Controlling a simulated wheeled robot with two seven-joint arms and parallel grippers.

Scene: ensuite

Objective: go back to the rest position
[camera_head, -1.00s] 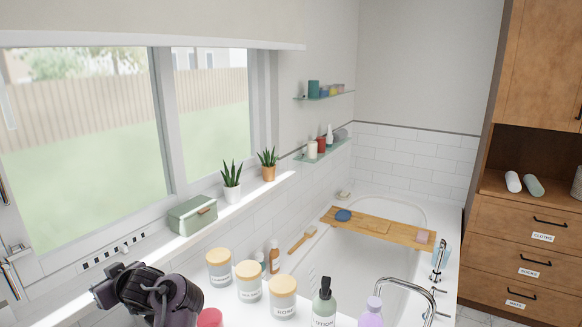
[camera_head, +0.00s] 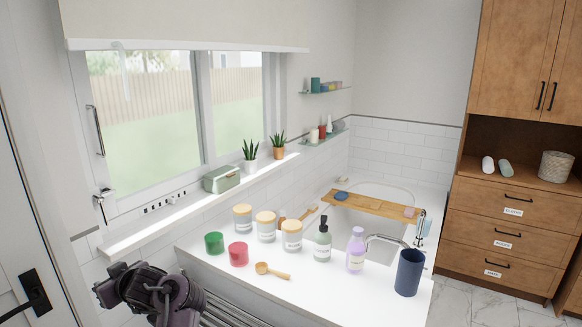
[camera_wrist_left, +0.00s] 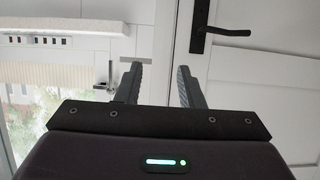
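My left gripper (camera_wrist_left: 158,84) shows in the left wrist view with its two fingers apart and nothing between them. It points toward a white door with a black handle (camera_wrist_left: 212,36). In the head view, my left arm (camera_head: 155,292) is folded at the bottom left, in front of the white counter (camera_head: 215,277) and apart from the things on it. I cannot make out its fingertips there. My right gripper is not in view.
The counter holds a green cup (camera_head: 214,243), a red cup (camera_head: 239,254), lidded jars, a wooden scoop (camera_head: 272,271), a lotion bottle (camera_head: 323,243), a purple bottle (camera_head: 356,251) and a dark blue tumbler (camera_head: 409,272). A door (camera_head: 20,215) stands close at left.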

